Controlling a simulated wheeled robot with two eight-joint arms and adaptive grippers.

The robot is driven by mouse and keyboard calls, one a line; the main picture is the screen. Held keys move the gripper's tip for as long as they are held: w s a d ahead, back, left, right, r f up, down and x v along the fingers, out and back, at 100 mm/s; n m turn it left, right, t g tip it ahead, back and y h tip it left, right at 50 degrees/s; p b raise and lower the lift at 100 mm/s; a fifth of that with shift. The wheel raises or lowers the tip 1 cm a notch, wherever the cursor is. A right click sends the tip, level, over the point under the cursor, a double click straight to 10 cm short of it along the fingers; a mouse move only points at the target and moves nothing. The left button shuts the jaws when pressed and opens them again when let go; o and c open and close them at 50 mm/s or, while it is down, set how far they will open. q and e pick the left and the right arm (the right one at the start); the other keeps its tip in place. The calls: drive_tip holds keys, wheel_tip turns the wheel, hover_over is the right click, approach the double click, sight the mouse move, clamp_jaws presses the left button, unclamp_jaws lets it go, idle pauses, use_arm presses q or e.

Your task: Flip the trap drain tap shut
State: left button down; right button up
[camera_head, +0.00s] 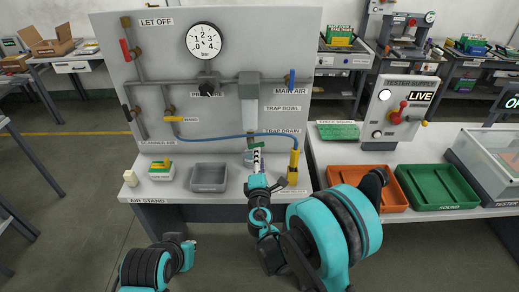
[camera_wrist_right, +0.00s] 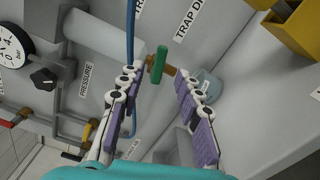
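The trap drain tap shows in the right wrist view as a green lever (camera_wrist_right: 158,64) on a brass stem, at the lower end of the grey trap bowl (camera_head: 249,91). The lever lies just ahead of my right gripper (camera_wrist_right: 157,78), roughly between the lines of its two fingers. I see no finger clearly touching it. The right gripper is open, its purple-padded fingers spread apart. In the head view the right gripper (camera_head: 256,158) is in front of the panel below the bowl, and the tap is largely hidden there. My left gripper (camera_head: 188,252) is low at the left, away from the panel; its fingers are unclear.
A blue hose (camera_head: 225,137) crosses the panel close to the tap, ending at a yellow fitting (camera_head: 294,160). A clear cup (camera_wrist_right: 207,84) sits by the right finger. A grey bin (camera_head: 209,177) stands on the bench. Red-brown (camera_head: 372,181) and green (camera_head: 437,186) trays are right.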

sight(259, 143)
drive_tip(key=w+b, duration=0.1)
drive_tip(key=w, duration=0.6)
drive_tip(key=shift+w, duration=0.35)
clamp_jaws()
